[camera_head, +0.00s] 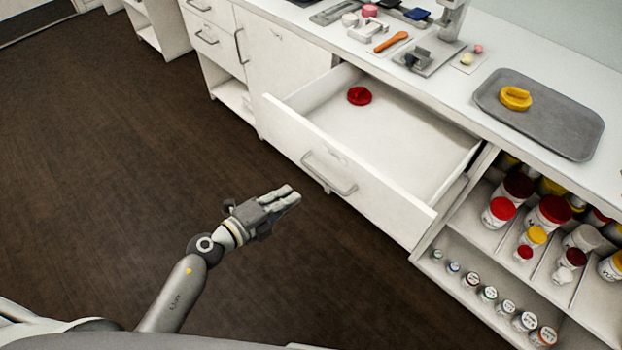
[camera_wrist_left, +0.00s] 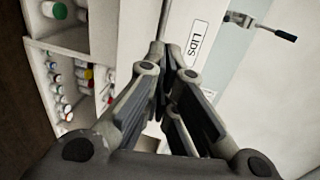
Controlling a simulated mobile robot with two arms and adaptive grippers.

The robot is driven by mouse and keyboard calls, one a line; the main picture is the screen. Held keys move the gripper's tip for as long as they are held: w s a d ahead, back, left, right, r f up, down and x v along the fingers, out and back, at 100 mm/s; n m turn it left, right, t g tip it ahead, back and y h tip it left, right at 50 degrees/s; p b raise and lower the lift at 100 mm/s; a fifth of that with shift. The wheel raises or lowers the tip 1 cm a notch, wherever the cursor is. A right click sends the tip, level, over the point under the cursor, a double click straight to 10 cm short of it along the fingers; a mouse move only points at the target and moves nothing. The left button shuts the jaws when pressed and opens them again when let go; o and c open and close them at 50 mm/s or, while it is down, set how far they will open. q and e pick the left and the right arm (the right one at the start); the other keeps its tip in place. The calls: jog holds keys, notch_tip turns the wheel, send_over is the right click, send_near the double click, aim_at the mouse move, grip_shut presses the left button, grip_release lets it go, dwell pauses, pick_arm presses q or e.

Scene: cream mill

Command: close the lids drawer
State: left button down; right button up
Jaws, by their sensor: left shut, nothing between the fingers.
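The lids drawer (camera_head: 385,207) is pulled well out from under the white counter in the head view. It has a grey bar handle (camera_head: 330,176), and one red lid (camera_head: 359,96) lies inside near its left side. My left gripper (camera_head: 296,195) is shut and empty, in front of the drawer front and a little left of the handle, apparently apart from it. My right gripper is not in view.
Open shelves with several jars (camera_head: 553,212) and small bottles (camera_head: 487,294) stand right of the drawer. A closed cabinet (camera_head: 275,65) is to the left. The dark floor is clear.

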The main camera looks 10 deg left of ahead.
aim_at(318, 176)
pick_arm(q)
jog(key=x, duration=0.8)
jog(key=shift+w+d, duration=0.1)
jog(key=shift+w, duration=0.2)
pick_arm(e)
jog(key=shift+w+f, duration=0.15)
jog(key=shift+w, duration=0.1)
pick_arm(q)
jog(key=shift+d, duration=0.1)
